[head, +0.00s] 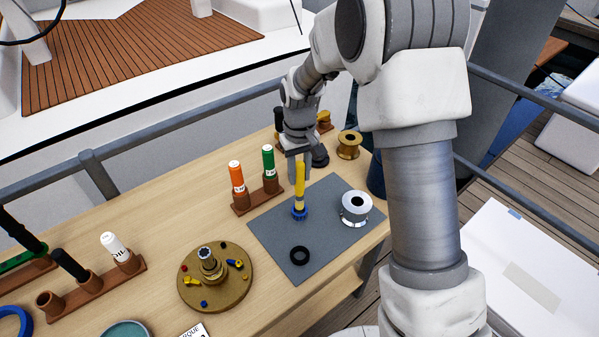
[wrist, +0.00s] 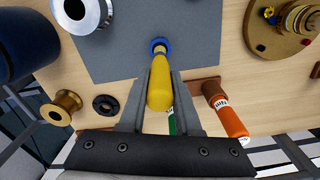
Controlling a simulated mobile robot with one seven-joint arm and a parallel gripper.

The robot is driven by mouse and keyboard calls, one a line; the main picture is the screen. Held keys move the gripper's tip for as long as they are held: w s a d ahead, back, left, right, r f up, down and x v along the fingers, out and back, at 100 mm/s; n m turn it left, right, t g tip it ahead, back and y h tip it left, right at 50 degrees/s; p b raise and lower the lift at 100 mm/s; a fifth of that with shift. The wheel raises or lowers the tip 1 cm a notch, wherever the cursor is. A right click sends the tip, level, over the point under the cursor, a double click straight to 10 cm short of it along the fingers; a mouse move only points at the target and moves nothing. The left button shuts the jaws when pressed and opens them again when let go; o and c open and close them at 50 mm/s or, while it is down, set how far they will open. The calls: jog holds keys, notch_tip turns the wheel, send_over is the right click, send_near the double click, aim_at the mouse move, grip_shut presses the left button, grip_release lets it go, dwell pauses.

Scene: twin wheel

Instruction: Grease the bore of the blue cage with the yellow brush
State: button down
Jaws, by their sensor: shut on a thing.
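My gripper (head: 299,170) is shut on the yellow brush (head: 300,187) and holds it upright above the grey mat. In the wrist view the brush's thick yellow handle (wrist: 160,88) lies between the two fingers (wrist: 160,80). The blue cage (head: 299,213) is a small blue ring-like part on the mat, straight below the brush; it also shows in the wrist view (wrist: 158,43). The brush's lower end meets the cage's top in both views. The bristles are hidden, and I cannot tell how deep they sit in the bore.
On the grey mat (head: 272,232) lie a black ring (head: 299,255) and a silver drum (head: 356,208). An orange tube (head: 237,178) and a green tube (head: 269,162) stand in a rack to the left. A brass plate (head: 240,285) with small bolts lies front left. A brass spool (head: 349,145) stands behind.

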aim_at(300, 182)
jog(key=shift+f+b, duration=1.15)
jog(key=shift+f, duration=0.4)
jog(key=shift+f, duration=0.25)
notch_tip(300, 182, up, 2)
jog(key=shift+w+r+p, duration=0.1)
jog(key=shift+r+p, duration=0.05)
jog(key=shift+p, duration=0.5)
jog(key=shift+f+b, duration=0.8)
jog(key=shift+f, duration=0.25)
jog(key=shift+r+p, duration=1.6)
jog(key=shift+r, duration=0.8)
